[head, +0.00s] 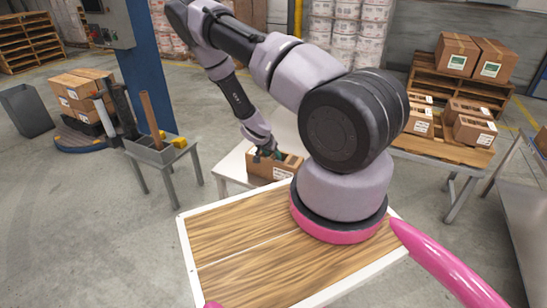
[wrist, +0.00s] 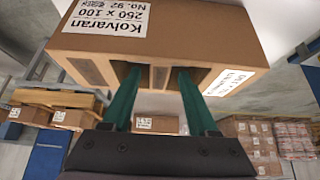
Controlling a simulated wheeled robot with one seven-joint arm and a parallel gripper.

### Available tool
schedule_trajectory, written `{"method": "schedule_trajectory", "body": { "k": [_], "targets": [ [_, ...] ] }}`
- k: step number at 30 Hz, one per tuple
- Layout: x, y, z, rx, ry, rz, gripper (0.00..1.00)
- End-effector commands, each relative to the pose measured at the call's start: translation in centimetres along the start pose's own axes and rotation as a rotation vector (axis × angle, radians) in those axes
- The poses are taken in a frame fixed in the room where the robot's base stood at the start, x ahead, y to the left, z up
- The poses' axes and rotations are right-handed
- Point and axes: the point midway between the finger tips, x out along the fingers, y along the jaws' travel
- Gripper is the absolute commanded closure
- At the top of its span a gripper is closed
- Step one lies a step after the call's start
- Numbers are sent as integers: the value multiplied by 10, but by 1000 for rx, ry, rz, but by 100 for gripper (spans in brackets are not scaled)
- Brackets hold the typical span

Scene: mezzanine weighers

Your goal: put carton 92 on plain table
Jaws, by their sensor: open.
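Carton 92 (head: 286,165) is a brown box on a white-topped table (head: 234,162) beyond my wooden deck. Its label with "Kolvaran 250 x 100 No. 92" shows inverted in the wrist view (wrist: 105,28). My gripper (head: 267,154) is over the carton's top in the head view. In the wrist view its two green fingers (wrist: 160,72) are apart, with their tips at the openings in the carton, one on each side of a divider. The gripper is open. Whether the fingers touch the divider cannot be told. My arm hides part of the table.
A table with a wooden pallet (head: 440,148) and several cartons stands at right. A grey stand (head: 160,155) with a tool bin is at left. A metal table (head: 530,200) is at the right edge. Floor (head: 90,220) at left is clear.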

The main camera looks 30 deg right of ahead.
Motion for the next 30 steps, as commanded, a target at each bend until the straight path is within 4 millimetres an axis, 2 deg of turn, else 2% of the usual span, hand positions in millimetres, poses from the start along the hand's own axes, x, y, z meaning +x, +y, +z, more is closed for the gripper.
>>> {"method": "schedule_trajectory", "body": {
  "k": [3,9,15,25,28,30],
  "targets": [
    [-28,-1,0,-1,0,-3,40],
    [-69,-1,0,0,-1,-2,40],
    [-94,0,0,0,1,-1,40],
    [-108,-4,-3,10,-15,-8,40],
    [-130,-15,-10,29,-55,-33,40],
    [-156,-26,-18,45,-98,-61,40]
  ]
}}
